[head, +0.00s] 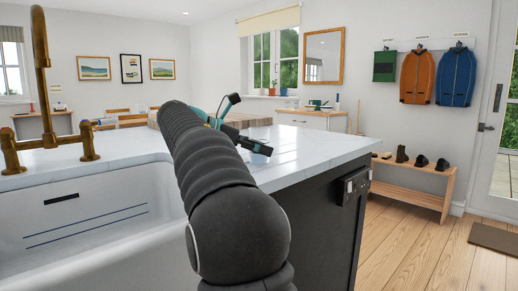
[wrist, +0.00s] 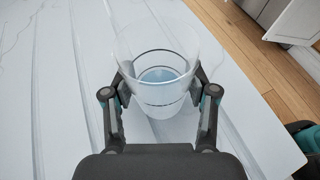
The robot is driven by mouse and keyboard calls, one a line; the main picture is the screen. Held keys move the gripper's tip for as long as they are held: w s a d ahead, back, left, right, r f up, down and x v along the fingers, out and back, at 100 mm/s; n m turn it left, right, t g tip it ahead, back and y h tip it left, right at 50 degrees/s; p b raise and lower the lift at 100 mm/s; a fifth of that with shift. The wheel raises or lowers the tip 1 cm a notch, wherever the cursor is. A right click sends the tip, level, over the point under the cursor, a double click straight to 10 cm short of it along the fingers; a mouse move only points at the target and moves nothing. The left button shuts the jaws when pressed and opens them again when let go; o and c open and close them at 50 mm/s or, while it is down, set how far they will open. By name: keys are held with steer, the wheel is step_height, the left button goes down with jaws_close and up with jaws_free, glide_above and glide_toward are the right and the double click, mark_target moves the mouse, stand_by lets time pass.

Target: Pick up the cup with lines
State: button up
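The cup (wrist: 160,92) is clear, with dark lines ringing its wall and a bluish base. In the wrist view it stands between the two fingers of my gripper (wrist: 162,78), its wide rim towards the camera. The fingertips lie close against both sides of the cup, but I cannot tell whether they press on it. Whether its base touches the counter is also unclear.
The white marble counter (head: 312,146) has clear room around my gripper, and its edge shows at the right in the wrist view. A white sink (head: 85,222) with a brass tap (head: 42,90) is at the left. A shoe bench (head: 420,190) stands beyond the counter.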

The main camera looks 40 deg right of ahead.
mark_target(250, 129)
steer(key=c, duration=0.7)
steer(key=shift+r, duration=0.15)
steer(key=shift+r+p, duration=0.8)
steer(key=shift+r, duration=1.05)
steer(key=s+d+r+p, duration=0.1)
steer(key=s+d+r, duration=0.5)
steer(key=s, duration=0.3)
steer(key=shift+s+d+r, duration=0.25)
steer(key=shift+r, duration=0.25)
